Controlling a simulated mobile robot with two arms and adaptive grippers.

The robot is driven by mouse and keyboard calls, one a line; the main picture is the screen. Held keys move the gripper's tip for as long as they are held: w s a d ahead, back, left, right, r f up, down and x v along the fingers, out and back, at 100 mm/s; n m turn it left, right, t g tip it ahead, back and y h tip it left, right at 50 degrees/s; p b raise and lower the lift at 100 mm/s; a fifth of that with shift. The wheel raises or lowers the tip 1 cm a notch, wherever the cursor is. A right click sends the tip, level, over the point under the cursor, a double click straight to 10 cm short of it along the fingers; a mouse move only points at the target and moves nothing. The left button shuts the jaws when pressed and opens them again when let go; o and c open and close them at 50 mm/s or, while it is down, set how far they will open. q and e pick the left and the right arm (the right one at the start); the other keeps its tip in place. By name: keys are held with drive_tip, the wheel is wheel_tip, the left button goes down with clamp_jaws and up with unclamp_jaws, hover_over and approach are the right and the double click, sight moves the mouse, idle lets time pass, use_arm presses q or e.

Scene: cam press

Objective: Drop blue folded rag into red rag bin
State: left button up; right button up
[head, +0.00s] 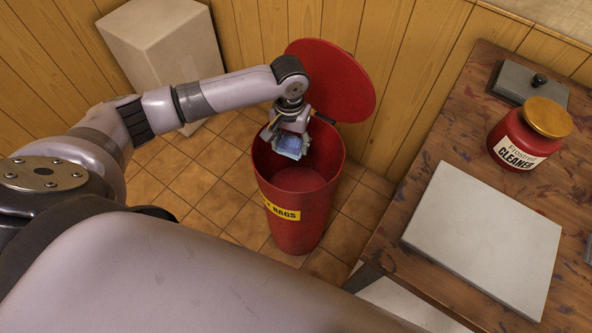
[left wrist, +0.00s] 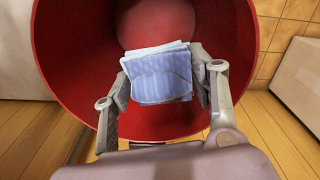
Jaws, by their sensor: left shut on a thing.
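The blue folded rag (head: 288,145) is held in my left gripper (head: 287,150), over the open mouth of the red rag bin (head: 297,222). In the left wrist view the rag (left wrist: 160,78) shows as a folded, light blue striped stack between the two fingers of the left gripper (left wrist: 163,85). The inside of the bin (left wrist: 85,60) fills most of the view behind it. The bin stands upright on the floor, with its round red lid (head: 335,80) tilted back and open. A yellow label is on its front. The bin's floor looks empty where it shows. My right gripper is not in view.
A wooden table (head: 400,215) stands at the right. A white box (head: 165,50) stands by the wood-panelled wall.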

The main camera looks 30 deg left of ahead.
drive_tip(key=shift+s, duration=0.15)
use_arm(q)
drive_tip(key=o, duration=0.9)
drive_tip(key=shift+c, duration=0.2)
drive_tip(key=o, duration=0.3)
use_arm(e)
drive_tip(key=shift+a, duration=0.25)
use_arm(q)
drive_tip(key=shift+o, duration=0.2)
drive_tip(key=shift+r, duration=0.3)
wheel_tip(320, 180, up, 12)
drive_tip(key=shift+f, duration=0.25)
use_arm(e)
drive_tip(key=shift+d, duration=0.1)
